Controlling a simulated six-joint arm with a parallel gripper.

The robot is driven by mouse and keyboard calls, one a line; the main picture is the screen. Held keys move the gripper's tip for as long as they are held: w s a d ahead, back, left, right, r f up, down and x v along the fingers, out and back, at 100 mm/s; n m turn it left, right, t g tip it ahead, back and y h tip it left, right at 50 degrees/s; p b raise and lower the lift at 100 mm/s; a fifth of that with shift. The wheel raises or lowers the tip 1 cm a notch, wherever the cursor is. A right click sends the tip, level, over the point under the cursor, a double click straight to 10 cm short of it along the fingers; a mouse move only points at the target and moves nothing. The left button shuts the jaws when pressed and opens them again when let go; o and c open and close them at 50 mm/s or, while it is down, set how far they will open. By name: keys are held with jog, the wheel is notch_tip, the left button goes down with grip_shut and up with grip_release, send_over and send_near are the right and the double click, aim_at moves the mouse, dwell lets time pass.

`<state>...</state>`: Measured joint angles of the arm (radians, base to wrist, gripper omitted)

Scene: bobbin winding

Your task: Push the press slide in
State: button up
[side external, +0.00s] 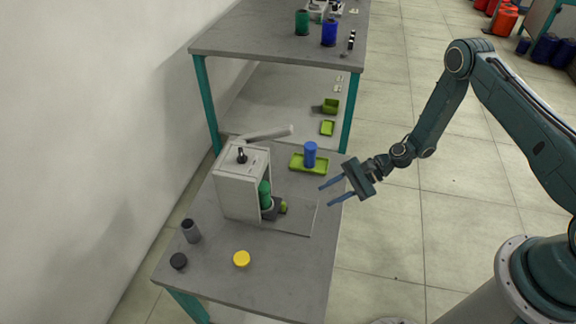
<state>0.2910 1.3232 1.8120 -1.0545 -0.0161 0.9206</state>
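The press (238,192) is a pale grey box on the table with a light lever on its top, lying toward the right. A green bobbin (265,190) stands upright at the press's open right side, partly within it.
A green tray (297,166) with a blue bobbin (310,154) stands behind, right of the press. A grey cylinder (191,231), a black cap (178,261) and a yellow cap (241,258) lie at the front. A flat grey plate (301,219) lies between knob and gripper.

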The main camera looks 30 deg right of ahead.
aim_at(289, 211)
jog(key=m, duration=0.2)
jog(key=m+t, duration=0.1)
jog(key=m, duration=0.3)
jog(key=shift+s+d+r, duration=0.2)
jog(key=shift+d+r, duration=0.05)
jog(key=shift+r, duration=0.15)
jog(key=m, duration=0.1)
jog(key=m+t, duration=0.1)
jog(key=m, duration=0.1)
jog(key=shift+d+r+y, duration=0.15)
jog(key=shift+r+y, duration=0.15)
jog(key=shift+y, duration=0.1)
jog(key=x, duration=1.3)
jog(key=shift+w+a+f, duration=0.2)
jog(key=shift+w+a, duration=0.05)
jog(key=shift+c, duration=0.2)
grip_shut()
